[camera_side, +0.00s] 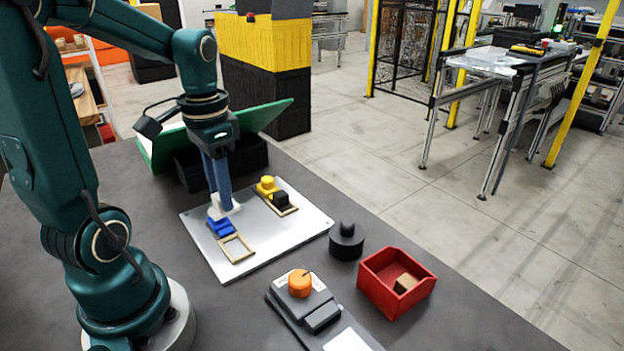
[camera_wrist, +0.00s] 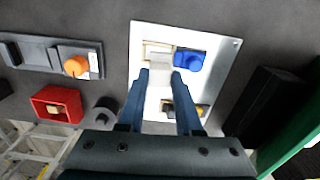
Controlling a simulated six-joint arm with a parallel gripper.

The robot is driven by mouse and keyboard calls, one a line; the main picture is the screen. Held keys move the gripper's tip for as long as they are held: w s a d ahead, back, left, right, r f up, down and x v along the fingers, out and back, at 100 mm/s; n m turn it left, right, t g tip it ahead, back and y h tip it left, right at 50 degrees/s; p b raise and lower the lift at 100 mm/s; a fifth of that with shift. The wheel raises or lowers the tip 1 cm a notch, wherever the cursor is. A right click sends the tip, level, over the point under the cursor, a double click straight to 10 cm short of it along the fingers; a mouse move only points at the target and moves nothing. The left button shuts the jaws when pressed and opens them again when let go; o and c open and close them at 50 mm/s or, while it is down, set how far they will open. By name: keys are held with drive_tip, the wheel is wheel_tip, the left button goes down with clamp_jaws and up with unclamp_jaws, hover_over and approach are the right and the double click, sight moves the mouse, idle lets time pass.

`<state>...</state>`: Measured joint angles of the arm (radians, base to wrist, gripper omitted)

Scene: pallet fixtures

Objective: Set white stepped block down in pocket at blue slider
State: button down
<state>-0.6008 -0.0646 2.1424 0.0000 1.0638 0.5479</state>
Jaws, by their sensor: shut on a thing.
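My gripper (camera_side: 224,203) points down over the pale plate (camera_side: 285,239) and is shut on the white stepped block (camera_wrist: 160,66). The block also shows at the fingertips in the side view (camera_side: 219,209). The blue slider (camera_side: 221,228) sits on the plate beside an empty, tan-rimmed pocket (camera_side: 237,249). In the wrist view the block overlaps part of this pocket (camera_wrist: 150,46), left of the blue slider (camera_wrist: 190,61). The block's height above the plate is hard to tell. The fingers hide some of its sides.
A second pocket holds a black block (camera_side: 281,199) beside a yellow slider (camera_side: 267,186). A black knobbed cylinder (camera_side: 346,243), a red bin (camera_side: 392,285) with a tan block, and a control box with an orange knob (camera_side: 300,283) stand nearby. A black bin (camera_side: 250,157) and green panel lie behind.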

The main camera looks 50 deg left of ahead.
drive_tip(key=m, duration=0.8)
drive_tip(key=a+m, duration=0.1)
drive_tip(key=m, duration=0.3)
drive_tip(key=shift+m, duration=0.3)
drive_tip(key=m, duration=0.5)
drive_tip(key=shift+w+d+f, duration=0.25)
drive_tip(key=shift+d+f, duration=0.15)
drive_tip(key=shift+d+f+m, duration=0.25)
drive_tip(key=shift+d+m, duration=0.05)
drive_tip(key=shift+m, duration=0.2)
drive_tip(key=shift+f, duration=2.9)
drive_tip(key=shift+f, duration=0.95)
drive_tip(key=c, duration=0.5)
unclamp_jaws()
